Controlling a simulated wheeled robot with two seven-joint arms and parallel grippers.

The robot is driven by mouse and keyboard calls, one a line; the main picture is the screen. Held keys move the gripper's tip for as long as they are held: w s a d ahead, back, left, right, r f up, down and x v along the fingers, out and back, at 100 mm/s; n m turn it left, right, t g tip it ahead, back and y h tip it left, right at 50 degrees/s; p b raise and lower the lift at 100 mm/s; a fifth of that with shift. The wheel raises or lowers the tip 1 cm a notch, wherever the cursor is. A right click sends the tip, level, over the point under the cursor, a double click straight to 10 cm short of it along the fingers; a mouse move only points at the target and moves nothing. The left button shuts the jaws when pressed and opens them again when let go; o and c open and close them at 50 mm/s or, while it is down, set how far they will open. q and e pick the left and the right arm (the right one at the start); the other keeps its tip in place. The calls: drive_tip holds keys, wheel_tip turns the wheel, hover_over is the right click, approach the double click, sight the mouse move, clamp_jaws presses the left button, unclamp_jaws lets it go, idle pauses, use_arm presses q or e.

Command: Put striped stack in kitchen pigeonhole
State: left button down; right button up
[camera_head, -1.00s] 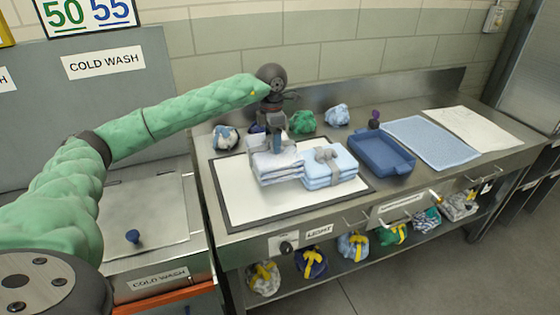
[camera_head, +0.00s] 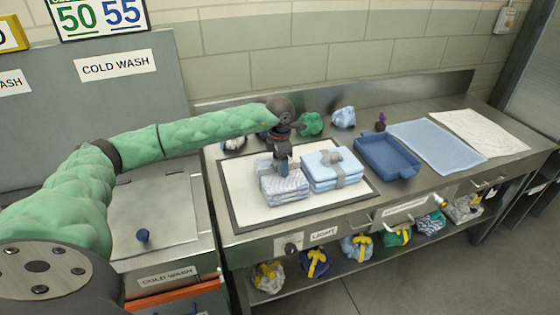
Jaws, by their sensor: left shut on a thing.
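The striped stack (camera_head: 286,190) is a pile of folded white cloths with blue-grey stripes at the left of the white dark-framed mat (camera_head: 250,212) on the steel counter. My left gripper (camera_head: 283,171) points down and is shut on the top of this stack. Its fingertips are partly hidden in the cloth. I cannot tell whether the stack touches the mat. A light blue folded stack with a grey band (camera_head: 332,172) lies close to its right. No pigeonhole labelled kitchen can be made out. My right gripper is not in view.
A blue tray (camera_head: 387,158), a light blue cloth (camera_head: 437,145) and a white cloth (camera_head: 478,133) lie to the right. Bundles, including a green one (camera_head: 311,124), stand behind the mat. Several tied bundles (camera_head: 316,263) sit on the shelf below. The mat's front is bare.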

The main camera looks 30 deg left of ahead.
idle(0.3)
use_arm(q)
drive_tip(key=c, duration=0.7)
unclamp_jaws()
drive_tip(key=shift+f, duration=0.1)
drive_tip(key=o, duration=0.4)
